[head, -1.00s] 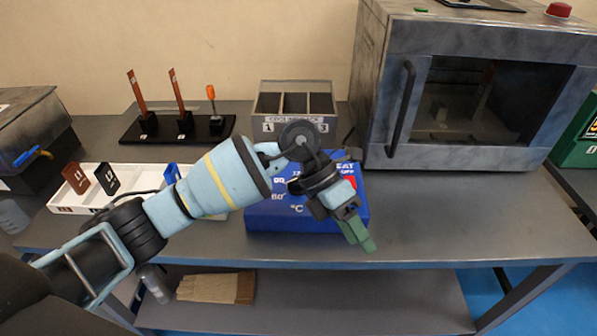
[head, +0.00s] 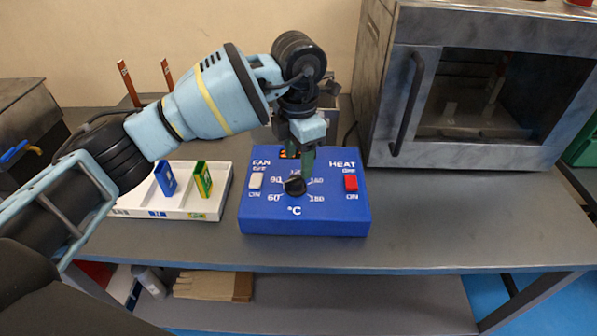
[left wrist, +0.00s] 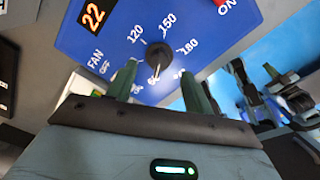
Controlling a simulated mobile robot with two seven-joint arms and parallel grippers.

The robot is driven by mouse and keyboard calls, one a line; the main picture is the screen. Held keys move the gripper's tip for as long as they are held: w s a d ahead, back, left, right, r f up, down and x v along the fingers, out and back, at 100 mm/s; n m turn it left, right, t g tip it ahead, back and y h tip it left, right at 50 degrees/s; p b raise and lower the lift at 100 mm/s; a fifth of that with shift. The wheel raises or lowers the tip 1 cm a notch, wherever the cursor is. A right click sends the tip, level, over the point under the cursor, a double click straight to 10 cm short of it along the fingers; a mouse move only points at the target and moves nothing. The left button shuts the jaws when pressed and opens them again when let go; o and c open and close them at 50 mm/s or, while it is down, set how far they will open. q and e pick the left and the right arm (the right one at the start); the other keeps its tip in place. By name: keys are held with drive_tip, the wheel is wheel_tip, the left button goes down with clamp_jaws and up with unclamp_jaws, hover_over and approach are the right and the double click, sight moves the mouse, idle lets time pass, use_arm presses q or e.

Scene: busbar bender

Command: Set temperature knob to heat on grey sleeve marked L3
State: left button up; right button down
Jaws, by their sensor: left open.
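The temperature knob (head: 294,186) is round and black, in the middle of the blue control box (head: 305,222), among numbers from 60 to 180. In the left wrist view the knob (left wrist: 159,56) shows a pale pointer toward the bottom of the picture; its exact setting is unclear. My left gripper (head: 300,162) hangs just behind the knob, pointing down. In the left wrist view its green fingers (left wrist: 160,85) are apart with nothing between them, and the knob lies just beyond them. I cannot make out a grey sleeve marked L3. My right gripper is out of view.
The box has a white FAN switch (head: 256,181), a red HEAT switch (head: 350,182) and a display (left wrist: 94,14) reading 22. A white tray (head: 190,212) with blue and green pieces stands left. An oven (head: 400,150) stands behind right. The table front is clear.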

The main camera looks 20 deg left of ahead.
sight(298, 177)
use_arm(q)
wheel_tip(298, 177, down, 4)
drive_tip(key=shift+f, duration=0.5)
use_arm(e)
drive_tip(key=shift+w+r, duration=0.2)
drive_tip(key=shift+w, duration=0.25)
